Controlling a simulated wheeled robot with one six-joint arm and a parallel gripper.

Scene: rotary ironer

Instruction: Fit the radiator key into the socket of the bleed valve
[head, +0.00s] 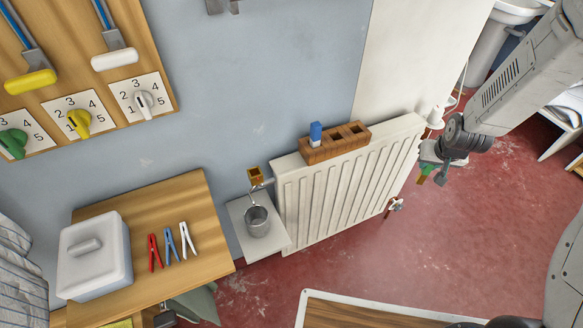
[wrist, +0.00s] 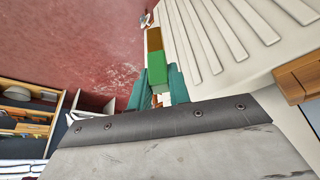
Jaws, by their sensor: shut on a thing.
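The radiator key (wrist: 157,66) has a green block-shaped handle and a brown far end. My gripper (wrist: 158,88) is shut on its green part, with a teal finger on either side. In the head view my gripper (head: 431,169) hangs to the right of the radiator, with the key (head: 422,179) small below it. A brass-coloured square fitting with an open socket, which looks like the bleed valve (head: 255,176), sits at the radiator's upper left corner. The key is well apart from it, across the radiator's width. The valve is not seen in the wrist view.
The white radiator (head: 345,188) stands against the wall. A wooden block with holes (head: 334,143) on its top holds a blue-headed piece (head: 316,133). A metal cup (head: 257,221) hangs under the valve. A lower valve (head: 395,205) juts out at right.

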